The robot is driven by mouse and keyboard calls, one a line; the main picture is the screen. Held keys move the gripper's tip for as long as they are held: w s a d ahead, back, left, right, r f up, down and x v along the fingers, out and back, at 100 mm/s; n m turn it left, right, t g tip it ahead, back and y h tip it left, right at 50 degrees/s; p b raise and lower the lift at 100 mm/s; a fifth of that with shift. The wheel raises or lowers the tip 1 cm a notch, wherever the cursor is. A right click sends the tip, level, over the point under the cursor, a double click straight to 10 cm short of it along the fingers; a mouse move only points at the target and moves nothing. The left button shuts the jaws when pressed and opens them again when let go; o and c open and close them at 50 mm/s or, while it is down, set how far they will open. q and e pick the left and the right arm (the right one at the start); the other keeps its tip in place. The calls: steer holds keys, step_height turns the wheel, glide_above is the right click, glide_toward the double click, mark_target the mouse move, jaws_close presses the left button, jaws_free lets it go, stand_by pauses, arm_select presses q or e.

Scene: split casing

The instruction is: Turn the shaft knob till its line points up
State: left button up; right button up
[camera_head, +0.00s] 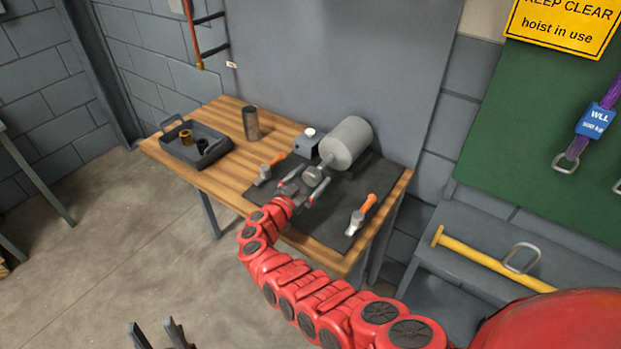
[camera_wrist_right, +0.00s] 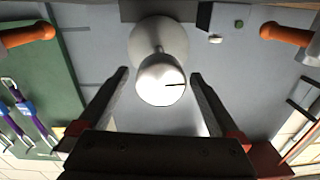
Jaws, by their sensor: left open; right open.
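The shaft knob (camera_head: 313,176) is a pale grey round end on a short shaft in front of a light grey cylinder (camera_head: 347,143). In the right wrist view the knob's face (camera_wrist_right: 160,92) carries a dark line running from near its middle to the right edge of the picture's knob. My right gripper (camera_head: 301,187) is open, with its fingers (camera_wrist_right: 160,75) on either side of the knob in the picture and gaps on both sides. How deep they reach is hard to tell. My left gripper (camera_head: 158,335) is open and empty at the bottom left, away from the bench.
A wall stands close behind.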

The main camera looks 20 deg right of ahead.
steer(key=c, duration=1.4)
steer(key=shift+f+m+b, duration=0.3)
steer(key=shift+m+b, duration=0.75)
steer(key=shift+m, duration=0.25)
steer(key=shift+o, duration=0.2)
steer(key=shift+m+b, duration=0.75)
steer(key=shift+m, duration=0.15)
steer(key=m+b, duration=1.1)
steer(key=b, duration=0.2)
steer(key=shift+s+f+m+h, duration=0.1)
steer(key=shift+f+m+h, duration=0.05)
steer(key=shift+m+h, duration=0.2)
steer(key=shift+m+b, duration=1.5)
steer(key=shift+m, duration=0.05)
